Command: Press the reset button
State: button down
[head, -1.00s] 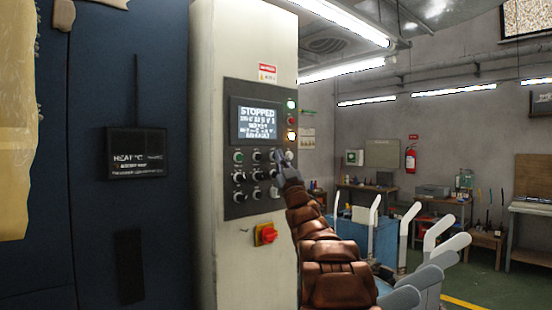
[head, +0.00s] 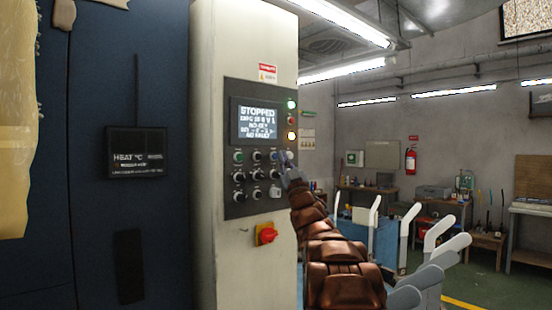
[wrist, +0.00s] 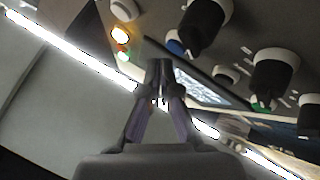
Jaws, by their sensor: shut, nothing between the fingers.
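The control panel (head: 247,205) on the cream cabinet carries several buttons and knobs. Its labels are too small to read, so I cannot tell which is the reset button. A blue button (wrist: 174,43) shows in the wrist view just above and right of my fingertips, partly behind a black knob (wrist: 203,25). A pale round button (wrist: 125,10) is at upper left. My gripper (wrist: 160,68) is shut and empty, its tips near the panel; I cannot tell whether they touch it. In the head view my gripper (head: 284,163) is at the panel's right edge, hiding part of it.
The screen (head: 257,120) reads STOPPED. Green and amber lamps (head: 291,136) are lit right of it. A red and yellow switch (head: 266,234) is below the panel. More black knobs (wrist: 275,72) stand out at right in the wrist view.

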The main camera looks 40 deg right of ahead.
jog(key=shift+s, duration=0.1)
jog(key=s, duration=0.4)
jog(key=shift+s+a+b, duration=0.1)
jog(key=shift+s+b, duration=0.3)
dwell(0.8)
